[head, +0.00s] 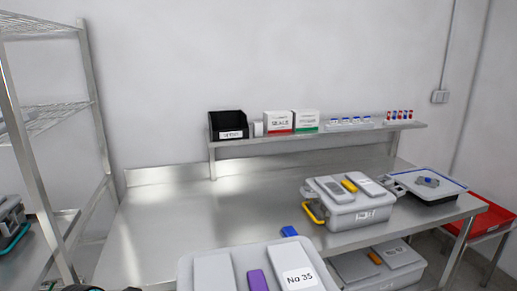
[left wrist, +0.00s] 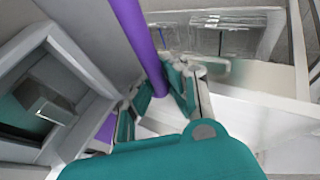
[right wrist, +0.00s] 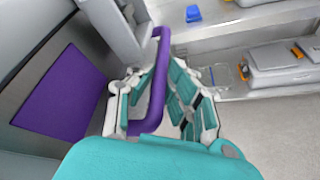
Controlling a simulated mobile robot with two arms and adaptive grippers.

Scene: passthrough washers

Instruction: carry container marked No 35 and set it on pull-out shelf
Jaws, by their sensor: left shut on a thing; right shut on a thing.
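The container marked No 35 (head: 225,264) is a grey box at the bottom of the head view, with a white label and a purple clip on its lid. Its lower part is cut off by the frame. In the left wrist view, my left gripper (left wrist: 163,92) is shut around a purple handle bar (left wrist: 138,35). In the right wrist view, my right gripper (right wrist: 163,90) is shut on another purple handle (right wrist: 161,55) beside the container's wall (right wrist: 103,25). I cannot tell which surface is the pull-out shelf.
A steel table (head: 165,225) is largely bare at its left and middle. A yellow-handled container (head: 350,216) and a tray (head: 425,198) stand at its right. A blue object (head: 290,231) lies near its front edge. A wire rack (head: 45,106) stands at the left.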

